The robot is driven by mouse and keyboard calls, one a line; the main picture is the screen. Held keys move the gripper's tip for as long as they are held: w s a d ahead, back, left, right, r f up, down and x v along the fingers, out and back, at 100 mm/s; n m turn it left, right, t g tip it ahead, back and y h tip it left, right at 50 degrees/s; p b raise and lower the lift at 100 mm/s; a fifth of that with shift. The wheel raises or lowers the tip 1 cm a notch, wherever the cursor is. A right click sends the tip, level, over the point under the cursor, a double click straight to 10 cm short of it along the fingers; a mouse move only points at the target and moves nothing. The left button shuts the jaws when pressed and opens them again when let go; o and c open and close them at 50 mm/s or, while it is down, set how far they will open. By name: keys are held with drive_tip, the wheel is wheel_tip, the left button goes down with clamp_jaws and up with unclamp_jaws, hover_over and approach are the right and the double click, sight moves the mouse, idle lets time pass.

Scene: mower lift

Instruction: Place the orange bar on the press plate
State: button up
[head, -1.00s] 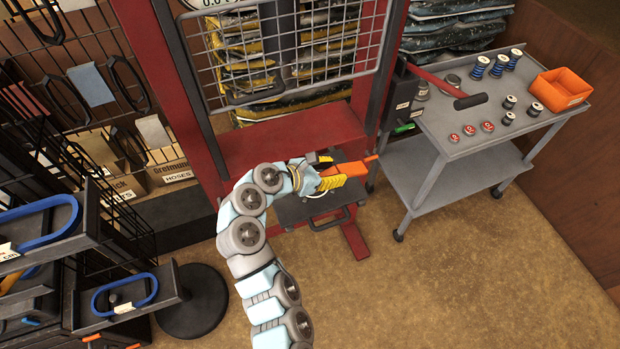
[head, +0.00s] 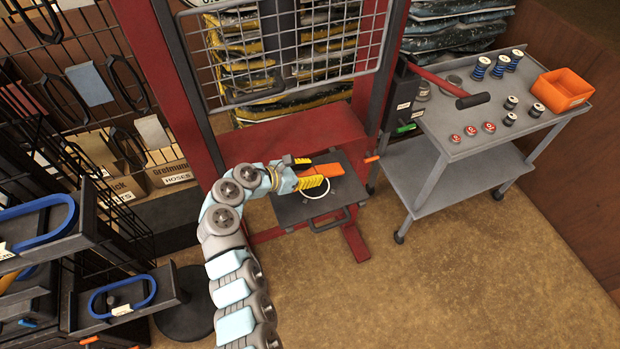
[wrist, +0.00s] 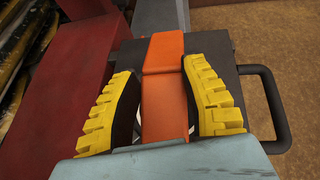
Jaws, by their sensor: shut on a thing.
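The orange bar (head: 326,170) is between the yellow-padded fingers of my gripper (head: 308,173). In the wrist view the bar (wrist: 163,70) runs lengthwise away from me between both fingers (wrist: 165,102), its far end reaching beyond them. My gripper is shut on it. The dark grey press plate (head: 340,203) lies below, inside the red press frame, and the bar appears over it. The plate also shows in the wrist view (wrist: 220,60), under and beside the bar. I cannot tell whether the bar touches the plate. A pale ring on the plate (head: 315,189) is partly hidden by my gripper.
The red press frame (head: 170,90) and wire guard (head: 290,60) stand behind the plate. The plate's handle (head: 330,223) faces front. Floor in front is clear.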

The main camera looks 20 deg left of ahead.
drive_tip(key=shift+w+a+f, duration=0.1)
drive_tip(key=shift+a+f, duration=0.2)
drive_tip(key=shift+f, duration=0.1)
drive_tip(key=shift+f+b, duration=0.3)
drive_tip(key=shift+f, duration=1.05)
drive_tip(key=shift+f, duration=0.2)
drive_tip(key=o, duration=1.2)
drive_tip(key=shift+f, duration=0.1)
drive_tip(key=shift+c, duration=0.2)
drive_tip(key=shift+r, duration=0.25)
drive_tip(key=p+v, duration=0.1)
drive_tip(key=v, duration=1.1)
